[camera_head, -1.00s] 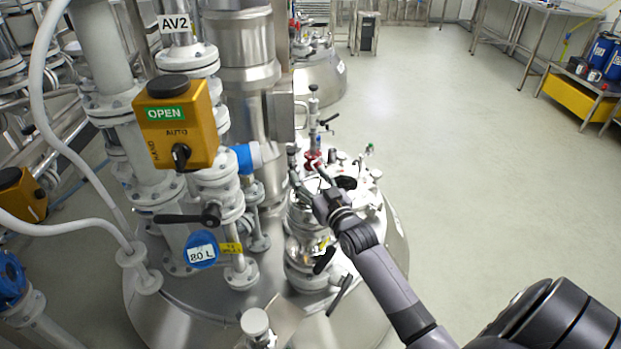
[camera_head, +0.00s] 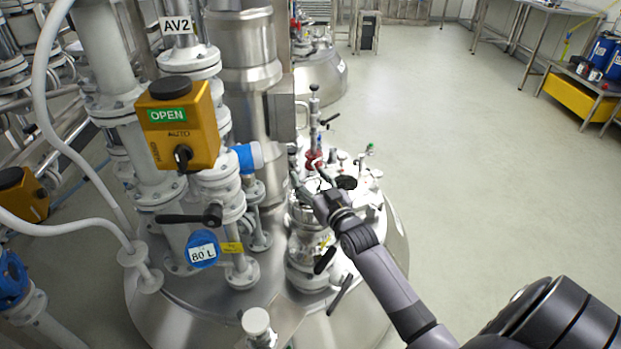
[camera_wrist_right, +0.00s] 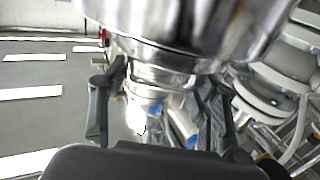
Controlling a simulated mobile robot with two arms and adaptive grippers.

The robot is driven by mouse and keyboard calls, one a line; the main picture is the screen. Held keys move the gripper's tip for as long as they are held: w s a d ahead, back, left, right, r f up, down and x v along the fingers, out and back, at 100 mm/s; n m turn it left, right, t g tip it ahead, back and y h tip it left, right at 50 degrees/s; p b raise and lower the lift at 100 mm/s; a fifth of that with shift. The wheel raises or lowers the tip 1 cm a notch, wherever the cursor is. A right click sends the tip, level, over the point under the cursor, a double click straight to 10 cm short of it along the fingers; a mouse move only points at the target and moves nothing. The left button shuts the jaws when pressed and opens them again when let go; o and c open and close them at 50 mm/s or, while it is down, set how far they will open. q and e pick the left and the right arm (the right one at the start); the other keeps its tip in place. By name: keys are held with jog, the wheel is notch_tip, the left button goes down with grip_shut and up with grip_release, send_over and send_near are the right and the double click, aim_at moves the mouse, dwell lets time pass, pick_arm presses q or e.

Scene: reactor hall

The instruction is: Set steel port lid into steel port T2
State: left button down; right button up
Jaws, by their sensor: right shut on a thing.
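My right gripper (camera_head: 308,182) reaches in from the lower right over the crowded top of the steel vessel (camera_head: 215,320). In the right wrist view its two dark fingers (camera_wrist_right: 162,100) stand either side of a shiny round steel piece, which I take to be the steel port lid (camera_wrist_right: 150,78). The gripper is shut on it. In the head view the lid is mostly hidden by the fingers and cannot be told from the bright fittings. Flanged steel port bodies (camera_head: 310,265) stand just below the gripper; no T2 label is readable. My left gripper is out of view.
A yellow valve box marked OPEN (camera_head: 178,125), white pipes and a blue 80 L tag (camera_head: 202,250) crowd the left. A red-collared fitting (camera_head: 314,155) rises close behind the gripper. Open floor (camera_head: 470,150) lies to the right.

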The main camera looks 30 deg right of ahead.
aim_at(312, 191)
jog(key=shift+s+f, duration=0.25)
jog(key=shift+f, duration=0.9)
jog(key=o, duration=1.5)
jog(key=shift+s+a+f, duration=0.15)
jog(key=shift+s+f, duration=0.15)
jog(key=shift+s, duration=0.05)
jog(key=s+a+r, duration=0.1)
jog(key=s+r, duration=0.1)
jog(key=s, duration=0.9)
jog(key=shift+r, duration=0.25)
